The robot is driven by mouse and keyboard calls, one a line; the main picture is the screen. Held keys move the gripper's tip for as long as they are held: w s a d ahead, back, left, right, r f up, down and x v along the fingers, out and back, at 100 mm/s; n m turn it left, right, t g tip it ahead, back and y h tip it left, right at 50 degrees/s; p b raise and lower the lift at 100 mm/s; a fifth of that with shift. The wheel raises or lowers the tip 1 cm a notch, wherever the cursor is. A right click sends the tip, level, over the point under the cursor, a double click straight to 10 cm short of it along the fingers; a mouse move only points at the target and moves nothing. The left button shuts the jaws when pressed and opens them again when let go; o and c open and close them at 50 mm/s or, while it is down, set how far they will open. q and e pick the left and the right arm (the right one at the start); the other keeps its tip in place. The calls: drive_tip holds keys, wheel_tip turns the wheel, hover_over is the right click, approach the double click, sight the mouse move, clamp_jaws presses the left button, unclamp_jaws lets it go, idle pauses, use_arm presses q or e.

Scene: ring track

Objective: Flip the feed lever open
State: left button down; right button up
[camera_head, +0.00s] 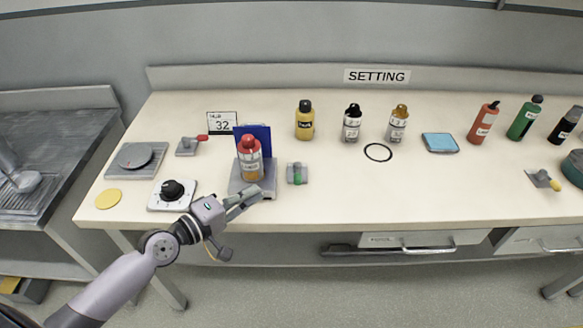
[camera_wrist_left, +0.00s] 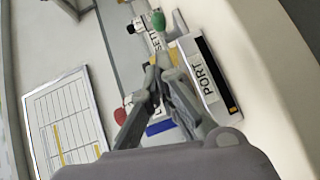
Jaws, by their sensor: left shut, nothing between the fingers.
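Three small levers on grey plates are in the head view: one with a green tip (camera_head: 297,173), one with a red tip (camera_head: 192,144) and one with a yellow tip (camera_head: 543,181). I cannot read which is the feed lever. My left gripper (camera_head: 256,192) is shut and empty at the front of the grey stand, left of the green-tipped lever and apart from it. In the left wrist view the shut fingers (camera_wrist_left: 158,75) point towards the green tip (camera_wrist_left: 158,20), which shows beyond them. My right gripper is not in view.
A red-capped bottle (camera_head: 250,160) stands on the grey stand (camera_head: 268,186) before a blue panel. A black dial (camera_head: 172,190) is left of my gripper. Several bottles stand further back. A plate marked PORT (camera_wrist_left: 205,80) is beside the fingers. The front-middle bench is clear.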

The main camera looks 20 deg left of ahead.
sight(297, 175)
use_arm(q)
drive_tip(key=shift+s, duration=0.1)
drive_tip(key=shift+s+a+r, duration=0.15)
drive_tip(key=shift+s, duration=0.05)
drive_tip(key=shift+w, duration=0.35)
drive_tip(key=p+x, duration=0.1)
drive_tip(key=x, duration=0.7)
drive_tip(key=shift+d+p, duration=0.25)
drive_tip(key=shift+p, duration=0.15)
drive_tip(key=shift+w+d, duration=0.2)
drive_tip(key=shift+w, duration=0.3)
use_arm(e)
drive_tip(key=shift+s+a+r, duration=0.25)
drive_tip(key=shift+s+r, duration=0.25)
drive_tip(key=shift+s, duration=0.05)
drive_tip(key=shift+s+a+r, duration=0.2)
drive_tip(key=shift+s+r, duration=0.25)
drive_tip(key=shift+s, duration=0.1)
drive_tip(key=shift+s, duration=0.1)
use_arm(q)
drive_tip(key=shift+d, duration=0.15)
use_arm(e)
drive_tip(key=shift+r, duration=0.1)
